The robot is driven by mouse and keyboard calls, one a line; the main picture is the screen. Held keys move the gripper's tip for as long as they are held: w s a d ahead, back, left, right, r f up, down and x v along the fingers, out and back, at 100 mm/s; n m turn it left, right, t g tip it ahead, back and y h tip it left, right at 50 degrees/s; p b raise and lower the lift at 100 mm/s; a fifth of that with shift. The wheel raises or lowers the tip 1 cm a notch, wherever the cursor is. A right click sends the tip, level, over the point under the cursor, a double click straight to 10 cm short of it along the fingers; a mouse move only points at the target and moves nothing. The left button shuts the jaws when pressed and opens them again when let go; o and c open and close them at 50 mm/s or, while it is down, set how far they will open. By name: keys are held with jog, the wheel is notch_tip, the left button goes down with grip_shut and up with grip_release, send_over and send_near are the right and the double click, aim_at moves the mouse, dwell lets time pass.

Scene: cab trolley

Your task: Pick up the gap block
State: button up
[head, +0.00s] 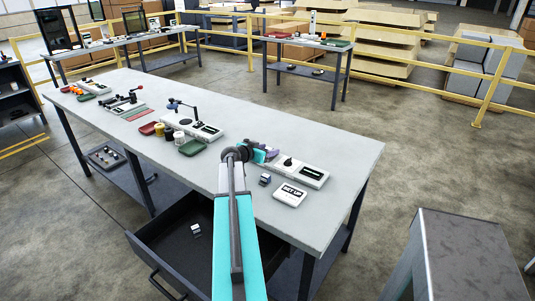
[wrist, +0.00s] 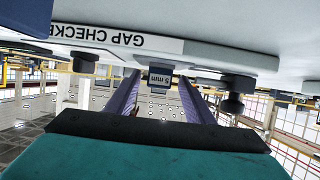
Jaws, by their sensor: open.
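In the wrist view a small block labelled "5 mm" (wrist: 159,77) shows between the fingers of my gripper (wrist: 160,102), at the edge of the pale gap checker (wrist: 220,58). The fingers stand apart on either side of it in the picture; contact is not visible. In the head view my gripper (head: 266,153) is over the bench, at the left end of the gap checker (head: 313,181). A small blue-grey block (head: 265,180) lies on the bench in front of the checker. I cannot tell whether the "5 mm" block shows in the head view.
A white "SET UP" sign (head: 290,194) lies near the bench's front edge. Fixtures and small pots (head: 178,138) fill the bench to the left. An open drawer (head: 170,245) below holds a small block (head: 196,230). The bench's right end is clear.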

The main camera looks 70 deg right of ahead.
aim_at(267, 149)
jog(key=c, duration=1.2)
jog(key=shift+o, duration=0.2)
jog(key=shift+r, duration=0.2)
jog(key=shift+r+b, duration=0.7)
jog(key=shift+r, duration=0.75)
jog(key=s+a+b, duration=0.1)
jog(key=s+a, duration=0.1)
jog(key=a, duration=0.1)
jog(key=s+a+r+b, duration=0.1)
jog(key=s+a, duration=0.2)
jog(key=a, duration=0.1)
jog(key=s+a+b, duration=0.1)
jog(key=s+a, duration=0.1)
jog(key=a, duration=0.2)
jog(key=shift+s+a+r, duration=0.1)
jog(key=shift+s+r, duration=0.1)
jog(key=shift+s, duration=0.1)
jog(key=b, duration=0.2)
jog(key=shift+d+f+b, duration=0.15)
jog(key=shift+d+b, duration=0.05)
jog(key=shift+b, duration=0.1)
jog(key=b, duration=0.3)
jog(key=b, duration=0.6)
jog(key=shift+s, duration=0.2)
jog(key=b, duration=0.4)
jog(key=a+b, duration=0.1)
jog(key=b, duration=0.3)
jog(key=shift+s+a, duration=0.2)
jog(key=shift+s, duration=0.15)
